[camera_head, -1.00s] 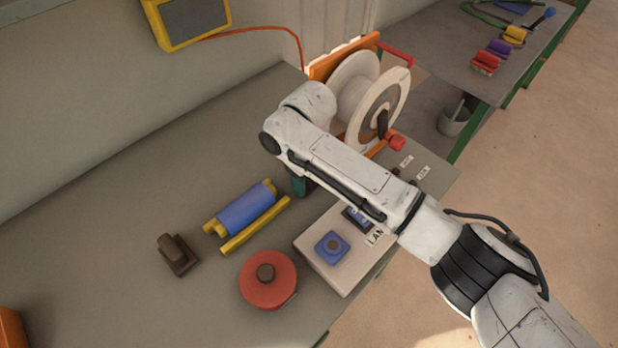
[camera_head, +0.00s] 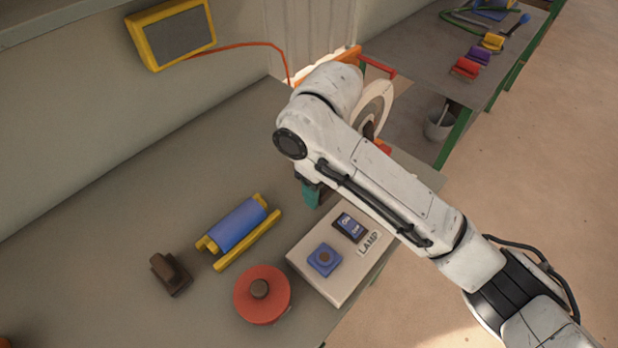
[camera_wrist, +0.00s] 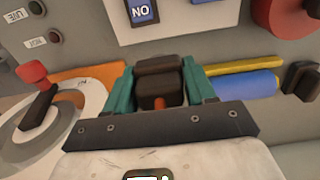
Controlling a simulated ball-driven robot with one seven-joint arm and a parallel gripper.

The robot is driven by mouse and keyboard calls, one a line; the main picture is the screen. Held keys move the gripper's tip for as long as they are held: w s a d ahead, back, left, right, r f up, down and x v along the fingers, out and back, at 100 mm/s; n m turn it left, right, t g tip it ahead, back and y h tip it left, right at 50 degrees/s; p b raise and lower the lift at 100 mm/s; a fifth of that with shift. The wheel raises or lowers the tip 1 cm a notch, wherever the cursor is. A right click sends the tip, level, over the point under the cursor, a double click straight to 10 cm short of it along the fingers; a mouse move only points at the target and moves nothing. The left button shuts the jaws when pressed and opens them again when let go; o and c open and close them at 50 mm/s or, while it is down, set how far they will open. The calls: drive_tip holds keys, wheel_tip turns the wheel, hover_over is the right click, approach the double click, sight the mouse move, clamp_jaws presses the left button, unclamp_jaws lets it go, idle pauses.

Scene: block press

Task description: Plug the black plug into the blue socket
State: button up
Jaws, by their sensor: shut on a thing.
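The black plug (camera_wrist: 158,80), dark with an orange spot, sits between the teal fingers of my gripper (camera_wrist: 160,85) in the wrist view, which are shut on it. In the head view my gripper (camera_head: 309,193) is mostly hidden behind my arm; only a teal finger shows, and the plug is hidden. The blue socket (camera_head: 324,261) is a square with a round centre on top of a pale box (camera_head: 335,286), below my gripper in the picture. The plug is apart from the socket.
A switch (camera_head: 350,227) and a LAMP label share the box. A red disc (camera_head: 262,296), a blue roller in a yellow frame (camera_head: 238,226) and a brown block (camera_head: 170,273) lie to the left. The left bench is mostly clear.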

drive_tip(key=s+d+r+p, duration=0.1)
drive_tip(key=s+d+r, duration=0.2)
drive_tip(key=s+d, duration=0.1)
drive_tip(key=shift+s+d, duration=0.25)
drive_tip(key=shift+s, duration=0.15)
drive_tip(key=shift+f, duration=0.1)
